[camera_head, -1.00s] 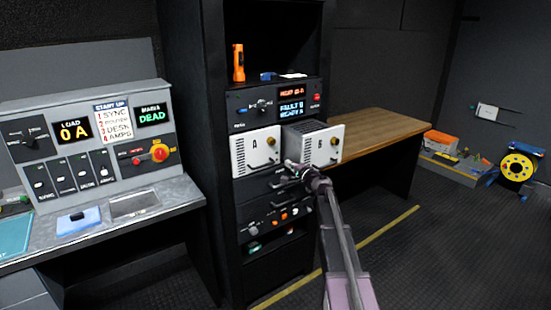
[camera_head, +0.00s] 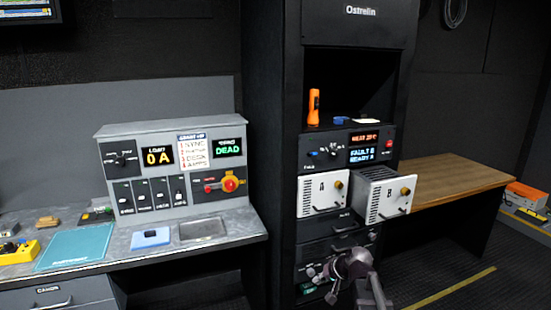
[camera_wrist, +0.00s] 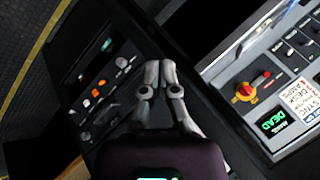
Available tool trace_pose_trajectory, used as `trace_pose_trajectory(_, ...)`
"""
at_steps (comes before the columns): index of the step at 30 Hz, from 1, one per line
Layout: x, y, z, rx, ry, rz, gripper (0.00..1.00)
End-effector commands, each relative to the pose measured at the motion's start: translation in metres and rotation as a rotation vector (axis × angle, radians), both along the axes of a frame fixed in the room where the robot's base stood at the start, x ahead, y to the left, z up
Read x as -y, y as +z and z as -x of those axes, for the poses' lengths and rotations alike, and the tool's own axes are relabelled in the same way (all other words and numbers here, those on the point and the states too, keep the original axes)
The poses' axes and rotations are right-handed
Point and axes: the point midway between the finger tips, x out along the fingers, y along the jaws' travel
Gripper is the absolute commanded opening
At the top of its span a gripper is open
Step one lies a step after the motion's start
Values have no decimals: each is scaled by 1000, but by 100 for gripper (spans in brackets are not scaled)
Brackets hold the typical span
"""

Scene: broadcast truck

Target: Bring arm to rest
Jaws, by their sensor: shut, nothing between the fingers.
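My gripper (camera_wrist: 160,75) is shut and empty in the wrist view, its two fingers together in front of the dark rack. In the head view my gripper (camera_head: 318,272) is low in front of the rack's lower panels, below modules A and B. Module A (camera_head: 322,193) sits flush in the rack (camera_head: 272,150). Module B (camera_head: 384,197) sticks out of its bay toward the room, to the right of A. The gripper is apart from both modules.
The control desk (camera_head: 235,243) stands left of the rack, with a breaker panel (camera_head: 170,170) showing DEAD. A wooden bench (camera_head: 450,180) is at the right. An orange torch (camera_head: 313,106) stands on the rack shelf. Open floor lies at the lower right.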

Motion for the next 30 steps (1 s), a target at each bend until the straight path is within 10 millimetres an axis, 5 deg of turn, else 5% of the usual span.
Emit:
trace_pose_trajectory(6, 3, -16, 84, -168, 121, 259, 0)
trace_pose_trajectory(13, 20, -20, 146, -316, 187, 480, 0)
trace_pose_trajectory(19, 30, -20, 166, -371, 202, 564, 0)
trace_pose_trajectory(30, 31, -20, 167, -376, 203, 570, 0)
